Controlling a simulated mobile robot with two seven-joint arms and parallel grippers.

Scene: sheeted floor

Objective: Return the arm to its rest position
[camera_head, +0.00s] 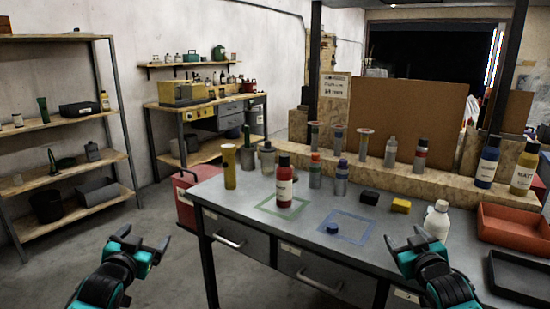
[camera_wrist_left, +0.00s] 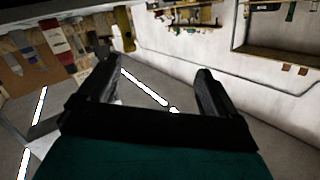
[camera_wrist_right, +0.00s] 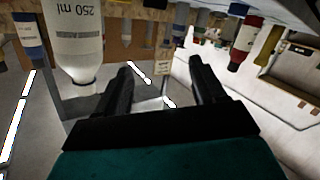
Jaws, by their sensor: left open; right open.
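My left gripper (camera_head: 140,248) is open and empty, in front of the workbench at the lower left of the head view. Its two fingers (camera_wrist_left: 160,92) stand apart in the left wrist view with nothing between them. My right gripper (camera_head: 412,243) is open and empty at the bench's front edge, low and right in the head view. Its fingers (camera_wrist_right: 162,85) are also apart in the right wrist view. A white bottle (camera_head: 437,220) stands just beyond the right gripper, not held; it shows upside down in the right wrist view (camera_wrist_right: 78,45).
The grey workbench (camera_head: 235,212) has drawers. A red bottle (camera_head: 284,185) stands within the green square outline. A dark blue cap (camera_head: 332,228) lies inside the blue outline. An orange tray (camera_head: 512,232) and a black tray (camera_head: 520,275) are at right. Shelving (camera_head: 70,180) stands left.

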